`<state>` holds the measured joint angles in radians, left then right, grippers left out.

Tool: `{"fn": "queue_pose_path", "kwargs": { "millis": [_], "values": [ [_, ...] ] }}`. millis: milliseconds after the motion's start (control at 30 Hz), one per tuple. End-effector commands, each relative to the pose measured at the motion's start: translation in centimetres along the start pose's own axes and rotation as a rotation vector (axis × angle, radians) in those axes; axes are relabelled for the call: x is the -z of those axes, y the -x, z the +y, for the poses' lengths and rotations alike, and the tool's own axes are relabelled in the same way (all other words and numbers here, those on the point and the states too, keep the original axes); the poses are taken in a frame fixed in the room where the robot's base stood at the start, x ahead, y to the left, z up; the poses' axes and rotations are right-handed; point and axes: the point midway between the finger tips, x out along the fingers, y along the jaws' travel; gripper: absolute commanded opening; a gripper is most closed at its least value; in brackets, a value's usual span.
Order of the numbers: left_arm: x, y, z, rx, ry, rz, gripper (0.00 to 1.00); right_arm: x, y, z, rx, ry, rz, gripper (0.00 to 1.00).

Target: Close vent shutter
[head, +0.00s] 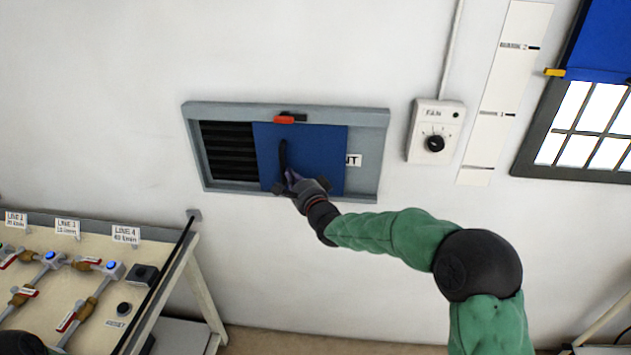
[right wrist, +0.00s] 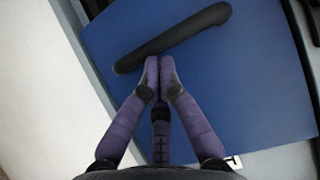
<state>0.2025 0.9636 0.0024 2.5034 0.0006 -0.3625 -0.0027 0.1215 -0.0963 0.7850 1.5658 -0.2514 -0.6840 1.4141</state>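The vent (head: 190,150) is a grey frame on the white wall. Its blue sliding shutter (head: 325,150) stands in the middle, with dark slats (head: 228,150) open to view at its left. A black bar handle (head: 282,156) is on the shutter's left part; it also shows in the right wrist view (right wrist: 172,38). My right gripper (head: 290,178) is at the handle's lower end. In the right wrist view its purple fingers (right wrist: 159,72) are together, tips close beside the handle, not around it; contact is unclear. My left gripper is not in view.
A red latch-like piece (head: 284,119) sits on the top rail above the shutter. A label ending in "UT" (head: 354,160) is partly covered by the shutter. A fan switch (head: 435,132) is at the right. A bench (head: 75,262) with valves stands at lower left.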

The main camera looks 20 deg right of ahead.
Motion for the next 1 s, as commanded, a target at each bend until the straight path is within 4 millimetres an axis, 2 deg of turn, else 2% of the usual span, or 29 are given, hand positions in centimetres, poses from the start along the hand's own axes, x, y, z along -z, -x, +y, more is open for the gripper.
{"fn": "queue_pose_path", "kwargs": {
  "millis": [33,200,500,700,1000],
  "values": [
    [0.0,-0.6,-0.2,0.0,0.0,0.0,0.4,-1.8,-1.0,0.3,0.001,-0.001,-0.009,0.0],
    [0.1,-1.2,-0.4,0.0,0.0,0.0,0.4,-6.2,-4.0,0.2,0.0,-0.001,-0.008,0.0],
    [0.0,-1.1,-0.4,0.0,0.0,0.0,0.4,-12.2,-8.1,0.0,-0.001,0.0,-0.004,0.0],
    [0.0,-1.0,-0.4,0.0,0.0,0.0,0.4,-14.3,-9.5,-0.1,0.0,0.0,-0.002,0.0],
    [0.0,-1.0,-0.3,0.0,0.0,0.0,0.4,-15.0,-10.1,-0.1,0.0,0.001,0.0,0.0]
  ]
}}
